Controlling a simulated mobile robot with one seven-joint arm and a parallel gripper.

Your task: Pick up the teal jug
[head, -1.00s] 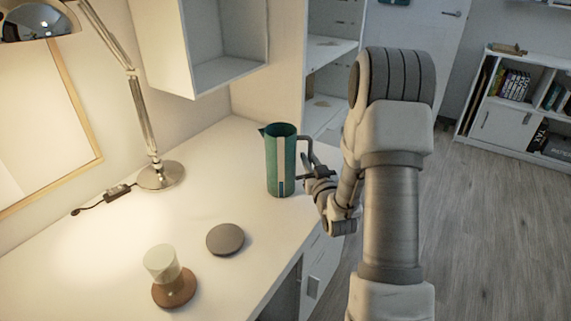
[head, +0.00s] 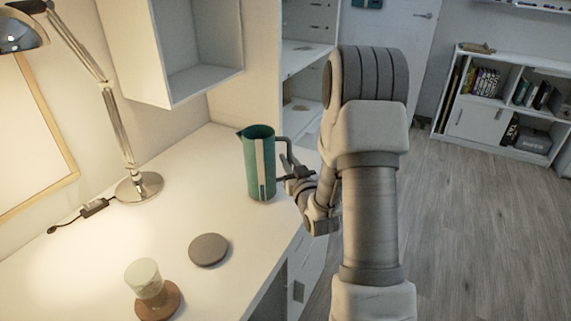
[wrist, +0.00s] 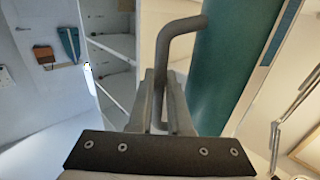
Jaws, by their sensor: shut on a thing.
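The teal jug (head: 257,165) stands upright at the right edge of the white desk, with a pale stripe down its side and a dark handle on its right. My gripper (head: 290,175) is at the handle from the right side. In the wrist view the grey handle (wrist: 162,55) runs down between the fingers of my gripper (wrist: 160,90), which are shut on it. The teal body (wrist: 228,60) is close beside the fingers on the right. I cannot tell whether the jug's base touches the desk.
A lamp base (head: 139,186) stands at the desk's back left. A grey disc (head: 208,249) and a cup-like object on a brown base (head: 157,299) are in front. A white wall cabinet (head: 135,55) hangs above. The floor (head: 480,240) at right is clear.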

